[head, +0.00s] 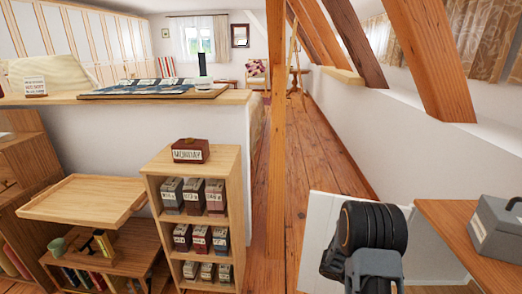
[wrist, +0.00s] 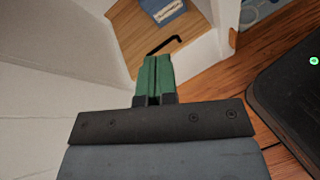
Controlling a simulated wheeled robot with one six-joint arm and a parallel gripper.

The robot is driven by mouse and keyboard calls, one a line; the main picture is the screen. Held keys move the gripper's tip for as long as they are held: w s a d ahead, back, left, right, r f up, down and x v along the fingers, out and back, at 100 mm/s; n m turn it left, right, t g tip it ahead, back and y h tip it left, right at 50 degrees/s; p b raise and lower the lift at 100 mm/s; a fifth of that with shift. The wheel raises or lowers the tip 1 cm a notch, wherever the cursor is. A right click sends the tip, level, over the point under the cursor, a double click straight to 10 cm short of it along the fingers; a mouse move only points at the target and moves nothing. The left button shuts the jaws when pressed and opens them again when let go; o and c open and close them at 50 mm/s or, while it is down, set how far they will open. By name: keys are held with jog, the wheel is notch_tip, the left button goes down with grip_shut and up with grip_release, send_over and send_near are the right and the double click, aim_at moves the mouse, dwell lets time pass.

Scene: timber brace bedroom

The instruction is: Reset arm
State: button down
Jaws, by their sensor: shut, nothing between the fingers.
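My gripper (wrist: 157,62) shows in the wrist view with its two green fingers together and nothing between them. It points toward a white-walled compartment with a wooden floor (wrist: 128,32). A black hooked bar (wrist: 164,44) lies on that floor just beyond the fingertips; I cannot tell if they touch it. In the head view my dark arm is at the lower right, in front of a white panel, and the fingers are hidden.
A wooden tabletop (head: 437,219) with a grey box (head: 497,228) is close right of my arm. A small shelf (head: 149,185) with several labelled boxes, a wooden tray (head: 82,200) and a timber post (head: 276,150) stand left. Floorboards (head: 318,155) are clear beyond.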

jog(key=s+a+r+m+t+y+p, duration=0.2)
jog(key=a+r+p, duration=0.5)
jog(key=r, duration=0.7)
jog(key=s+a+r+m+t+y+p, duration=0.2)
jog(key=a+r+m+t+y+p, duration=0.2)
jog(key=a+r, duration=0.5)
jog(key=s+a+r+m+t+y+p, duration=0.2)
jog(key=a+r+y+p, duration=0.4)
jog(key=r, duration=1.4)
jog(key=s+a+m+p, duration=0.1)
jog(key=a+p, duration=0.2)
jog(key=p, duration=0.1)
jog(key=shift+m+t+y, duration=0.3)
jog(key=shift+m+t, duration=0.1)
